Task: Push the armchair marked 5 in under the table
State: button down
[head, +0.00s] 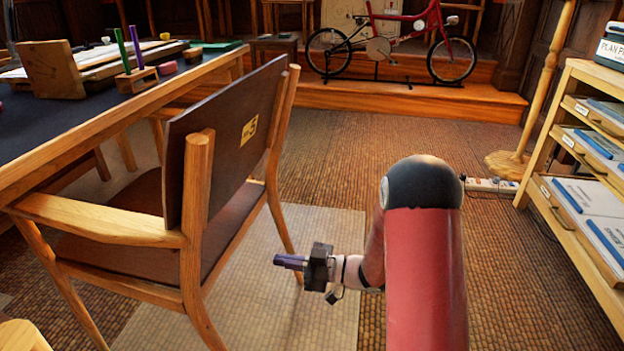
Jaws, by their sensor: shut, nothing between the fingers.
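The armchair marked 5 (222,155) stands at the left, with a wooden frame, a dark back and seat, and a yellow label on the back. Its back faces me and to the right; its front faces the table (120,116) at the left. One armrest reaches close to the table edge; I cannot tell if they touch. My gripper (277,261) is shut and empty, low behind the chair's back, pointing left toward it. It overlaps a rear leg in the picture; contact is not clear.
Wooden drawer shelves (570,205) stand at the right, beside a wooden stand (520,160) and a power strip (490,184). A red bicycle (390,45) is on a raised step at the back. A stool (22,336) shows lower left. The middle floor is clear.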

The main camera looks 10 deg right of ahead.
jog(key=w+d+r+m+t+h+p, duration=0.25)
jog(key=w+d+r+t+h, duration=0.2)
jog(key=r+h, duration=0.4)
jog(key=s+d+r+m+t+h+p, duration=0.15)
jog(key=d+r+m+h+p, duration=0.4)
jog(key=r, duration=0.55)
jog(key=s+d+r+m+g+h, duration=0.2)
jog(key=s+d+r+h, duration=0.25)
jog(key=s, duration=0.35)
jog(key=s+a+r+m+g+y+p, duration=0.1)
jog(key=s+g, duration=0.1)
jog(key=s, duration=0.8)
jog(key=s+a+r+m+g+y+p, duration=0.1)
jog(key=s+a+m+g+p, duration=0.1)
jog(key=s, duration=0.8)
jog(key=shift+m+g, duration=0.3)
jog(key=shift+g, duration=0.3)
jog(key=shift+s, duration=0.1)
